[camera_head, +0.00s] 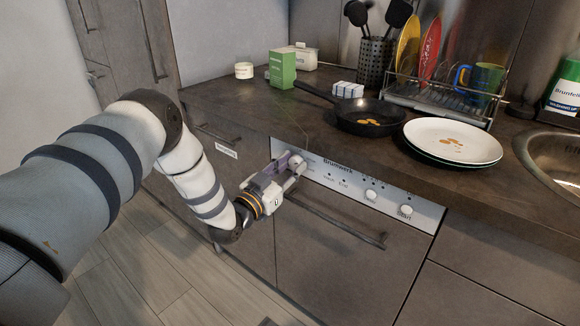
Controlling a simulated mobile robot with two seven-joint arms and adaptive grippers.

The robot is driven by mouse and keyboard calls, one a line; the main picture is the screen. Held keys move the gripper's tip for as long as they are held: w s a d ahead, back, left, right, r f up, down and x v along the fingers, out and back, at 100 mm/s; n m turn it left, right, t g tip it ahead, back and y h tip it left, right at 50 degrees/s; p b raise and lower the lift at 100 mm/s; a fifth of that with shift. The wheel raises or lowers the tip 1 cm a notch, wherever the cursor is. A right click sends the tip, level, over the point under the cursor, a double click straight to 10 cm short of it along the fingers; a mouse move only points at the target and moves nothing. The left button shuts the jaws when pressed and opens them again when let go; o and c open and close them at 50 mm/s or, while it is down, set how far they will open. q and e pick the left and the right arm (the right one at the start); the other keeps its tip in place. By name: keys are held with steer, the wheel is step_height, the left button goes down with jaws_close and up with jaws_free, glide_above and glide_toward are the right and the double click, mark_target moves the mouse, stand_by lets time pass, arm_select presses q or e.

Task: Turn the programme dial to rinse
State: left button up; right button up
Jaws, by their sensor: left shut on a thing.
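My left gripper (294,165) is at the panel's left end. It is shut on a round pale knob, the programme dial (299,166), which its fingers partly hide. I cannot read the dial's pointer or the labels around it. My right gripper is not in view.
The dishwasher's bar handle (345,222) sticks out below the panel, close to my left gripper. On the counter (235,98) stand a frying pan (345,120), stacked plates (453,138), a green box (282,70) and a dish rack (425,97). A sink (555,155) is at the right.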

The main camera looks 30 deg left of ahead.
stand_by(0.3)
arm_select(q)
steer(key=o, duration=1.2)
steer(key=shift+c, duration=0.2)
steer(key=shift+s, duration=0.1)
steer(key=s+f, duration=0.1)
steer(key=s, duration=1)
steer(key=shift+s, duration=0.4)
steer(key=shift+a+f, duration=0.1)
